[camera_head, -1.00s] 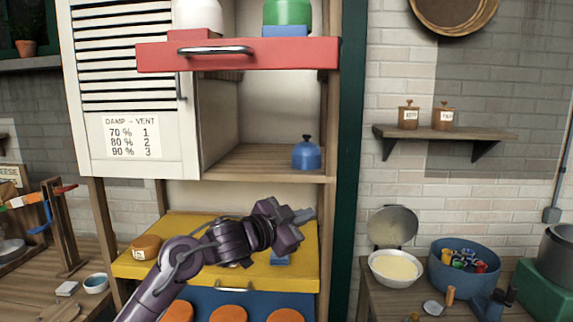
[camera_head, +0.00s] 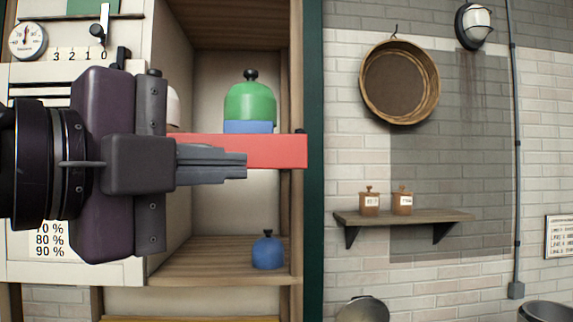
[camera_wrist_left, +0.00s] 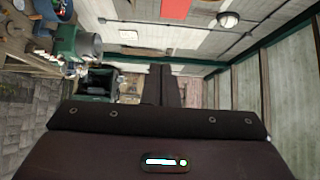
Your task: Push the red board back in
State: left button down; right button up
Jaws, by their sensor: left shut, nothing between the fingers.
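The red board (camera_head: 276,151) spans the open cabinet bay in the head view, and its right end overlaps the front of the wooden post. A green domed jar (camera_head: 250,103) stands on it over a blue block (camera_head: 248,127). A pale rounded thing (camera_head: 173,108) is mostly hidden at the left. My left gripper (camera_head: 238,166) is shut and empty, large in the view, its fingertips overlapping the board's front face. Whether they touch it I cannot tell. The gripper hides the board's left part and handle. The shut fingers also show in the left wrist view (camera_wrist_left: 162,85). My right gripper is not in view.
A blue lidded bell (camera_head: 268,253) sits on the wooden shelf (camera_head: 215,265) below the board. The white louvred door panel is largely behind my gripper at the left. A wall shelf (camera_head: 402,217) with two small jars and a hanging round pan (camera_head: 399,82) are at the right.

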aim_at(306, 167)
pick_arm(q)
jog(key=p+x, duration=0.2)
jog(key=x, duration=0.2)
jog(key=w+a+p+x, duration=0.1)
jog(key=p+x, duration=0.1)
jog(key=x, duration=0.2)
jog(key=p+x, duration=0.3)
jog(key=x, duration=0.1)
jog(key=shift+w+a, duration=0.2)
jog(key=shift+w, duration=0.25)
jog(key=shift+w+a, duration=0.1)
jog(key=shift+w, duration=0.3)
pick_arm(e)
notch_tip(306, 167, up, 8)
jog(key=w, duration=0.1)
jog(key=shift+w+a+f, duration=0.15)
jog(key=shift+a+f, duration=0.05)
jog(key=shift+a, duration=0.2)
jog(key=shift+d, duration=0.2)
pick_arm(q)
jog(key=shift+w+f, duration=0.1)
jog(key=shift+w, duration=0.05)
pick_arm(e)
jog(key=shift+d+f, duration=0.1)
